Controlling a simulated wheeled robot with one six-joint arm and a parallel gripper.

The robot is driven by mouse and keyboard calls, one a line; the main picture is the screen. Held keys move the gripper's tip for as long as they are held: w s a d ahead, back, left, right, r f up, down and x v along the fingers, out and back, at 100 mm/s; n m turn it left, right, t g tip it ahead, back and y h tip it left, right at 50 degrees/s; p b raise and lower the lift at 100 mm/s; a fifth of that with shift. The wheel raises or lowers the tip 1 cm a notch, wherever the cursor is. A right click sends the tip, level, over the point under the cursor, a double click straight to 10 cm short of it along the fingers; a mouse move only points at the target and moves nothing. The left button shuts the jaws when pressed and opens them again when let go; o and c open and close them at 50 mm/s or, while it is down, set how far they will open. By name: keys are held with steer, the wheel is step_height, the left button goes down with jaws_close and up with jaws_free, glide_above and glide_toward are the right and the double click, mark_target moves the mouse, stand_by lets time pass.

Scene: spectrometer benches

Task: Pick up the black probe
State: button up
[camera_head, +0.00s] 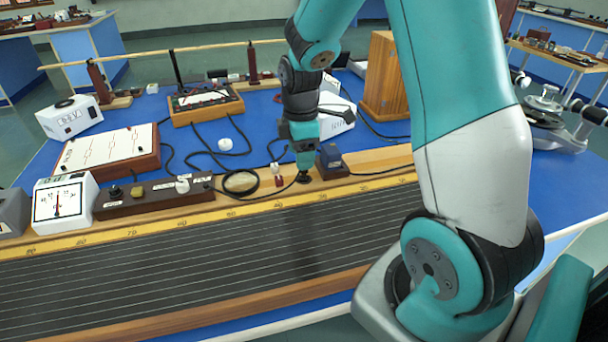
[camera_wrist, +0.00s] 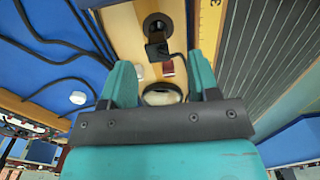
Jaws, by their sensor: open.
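A small black piece with a round base, which I take to be the black probe (camera_head: 303,178), stands on the wooden strip along the far side of the ruler. My gripper (camera_head: 304,165) points down right above it in the head view. I cannot tell whether they touch. In the wrist view my gripper (camera_wrist: 161,75) is open, with two teal fingers spread apart. Ahead of the fingertips is a black block (camera_wrist: 157,47) beside a dark round ring; I cannot tell for sure which is the probe. A pale oval thing with a dark top (camera_wrist: 163,96) shows between the fingers.
A dark terminal strip (camera_head: 150,197) is farther left. The lined black board (camera_head: 200,255) in front is clear.

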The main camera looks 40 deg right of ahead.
mark_target(304, 176)
steer(key=f, duration=0.5)
steer(key=shift+s+d+f, duration=0.1)
steer(key=shift+d+f, duration=0.2)
jaws_close()
steer(key=shift+r, duration=0.1)
